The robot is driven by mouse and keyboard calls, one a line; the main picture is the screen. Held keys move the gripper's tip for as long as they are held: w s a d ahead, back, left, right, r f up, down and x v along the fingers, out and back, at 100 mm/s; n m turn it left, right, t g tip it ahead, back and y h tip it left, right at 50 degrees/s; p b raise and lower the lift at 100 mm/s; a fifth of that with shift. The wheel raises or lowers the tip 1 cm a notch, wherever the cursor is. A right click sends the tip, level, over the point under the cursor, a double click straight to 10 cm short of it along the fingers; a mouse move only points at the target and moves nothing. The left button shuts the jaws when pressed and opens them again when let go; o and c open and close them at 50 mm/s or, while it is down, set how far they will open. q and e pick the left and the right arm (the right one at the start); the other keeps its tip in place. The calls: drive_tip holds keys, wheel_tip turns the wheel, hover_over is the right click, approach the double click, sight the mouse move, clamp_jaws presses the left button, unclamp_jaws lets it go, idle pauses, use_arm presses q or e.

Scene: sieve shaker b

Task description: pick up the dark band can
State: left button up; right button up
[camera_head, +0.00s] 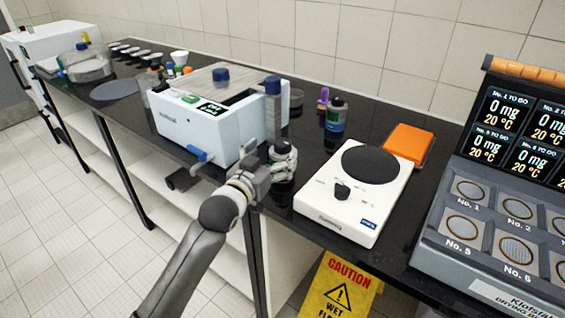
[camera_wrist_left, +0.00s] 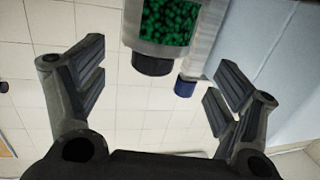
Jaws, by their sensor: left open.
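A small container (camera_head: 335,116) with a dark lid, green contents and a blue band stands on the black bench behind my left gripper (camera_head: 284,158). I cannot tell whether it is the dark band can. In the left wrist view, a clear container with green granules (camera_wrist_left: 166,22) and a black cap shows upside down beyond the spread fingers, apart from them. It looks like the same container. My left gripper (camera_wrist_left: 157,88) is open and empty, near the bench's front edge. My right gripper is not in view.
A white hotplate-like device (camera_head: 372,200), an orange pad (camera_head: 407,142) and a display unit (camera_head: 480,215) stand right. A yellow caution sign (camera_head: 340,288) stands below.

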sight(279, 149)
use_arm(q)
drive_tip(key=x, duration=0.5)
drive_tip(key=shift+s+d+p, duration=0.2)
drive_tip(key=shift+d+p, duration=0.1)
drive_tip(key=shift+p, duration=0.05)
drive_tip(key=c, duration=1.8)
drive_tip(key=shift+r, duration=0.1)
clamp_jaws()
drive_tip(key=shift+r, duration=0.1)
